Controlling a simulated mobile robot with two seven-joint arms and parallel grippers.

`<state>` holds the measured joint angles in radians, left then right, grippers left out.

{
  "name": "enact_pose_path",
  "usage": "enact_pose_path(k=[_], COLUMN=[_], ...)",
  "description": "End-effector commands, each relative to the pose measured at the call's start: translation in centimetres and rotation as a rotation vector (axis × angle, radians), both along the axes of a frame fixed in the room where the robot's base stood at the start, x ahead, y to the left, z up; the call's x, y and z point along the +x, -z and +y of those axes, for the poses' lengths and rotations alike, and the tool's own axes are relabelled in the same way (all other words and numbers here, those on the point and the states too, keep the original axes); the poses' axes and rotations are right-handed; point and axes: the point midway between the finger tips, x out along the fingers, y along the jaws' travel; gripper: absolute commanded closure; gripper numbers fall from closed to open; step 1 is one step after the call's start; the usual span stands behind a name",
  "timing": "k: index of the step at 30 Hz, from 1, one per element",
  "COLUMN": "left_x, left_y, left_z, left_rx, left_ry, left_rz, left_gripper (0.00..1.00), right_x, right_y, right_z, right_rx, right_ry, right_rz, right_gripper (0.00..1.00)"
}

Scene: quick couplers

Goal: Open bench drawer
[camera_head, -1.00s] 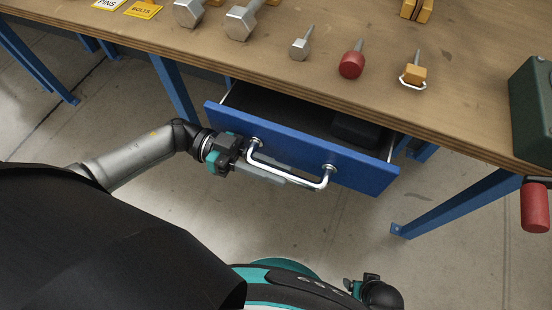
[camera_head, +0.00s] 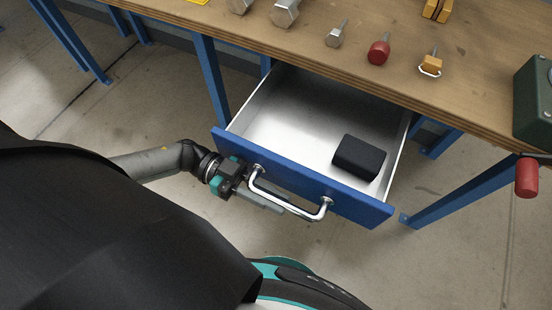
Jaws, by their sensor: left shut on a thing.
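The bench drawer's blue front (camera_head: 350,198) stands well out from under the bench, and its pale metal inside (camera_head: 275,120) shows. A dark block-like object (camera_head: 359,157) lies in the drawer toward its right side. The chrome bar handle (camera_head: 290,208) is on the drawer front. My left gripper (camera_head: 255,196) is at the left end of the handle, shut on it. Its fingertips are partly hidden behind the handle. My right gripper is not in view.
The wooden bench top (camera_head: 395,85) carries bolts (camera_head: 335,34), a red-headed piece (camera_head: 378,50) and an orange piece (camera_head: 430,65). A green vise-like machine (camera_head: 532,100) with a red handle (camera_head: 527,177) is at the right. A blue bench leg (camera_head: 460,188) stands right of the drawer.

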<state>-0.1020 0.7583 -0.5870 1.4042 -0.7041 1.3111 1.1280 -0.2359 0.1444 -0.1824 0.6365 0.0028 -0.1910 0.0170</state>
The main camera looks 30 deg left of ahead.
Motion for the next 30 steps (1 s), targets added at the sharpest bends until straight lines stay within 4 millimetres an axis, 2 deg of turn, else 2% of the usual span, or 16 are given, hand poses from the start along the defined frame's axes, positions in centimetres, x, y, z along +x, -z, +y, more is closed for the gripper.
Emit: enact_pose_path(k=[13,14,21,30], left_x=[-0.05,-0.05,-0.08,-0.11], left_y=[-0.09,-0.10,-0.06,-0.03], left_z=[0.12,0.12,0.06,0.01], left_rx=[-0.002,-0.002,-0.001,-0.001], left_ry=[-0.001,-0.001,-0.001,0.000], left_rz=[-0.002,-0.002,-0.001,0.000], left_gripper=[1.00,0.75,0.48,0.48], right_x=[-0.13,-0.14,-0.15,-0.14], right_y=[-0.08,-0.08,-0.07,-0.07], right_z=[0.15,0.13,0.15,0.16], right_rx=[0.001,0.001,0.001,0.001], right_ry=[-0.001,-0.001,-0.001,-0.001], right_rz=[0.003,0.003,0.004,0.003], right_gripper=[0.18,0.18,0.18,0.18])
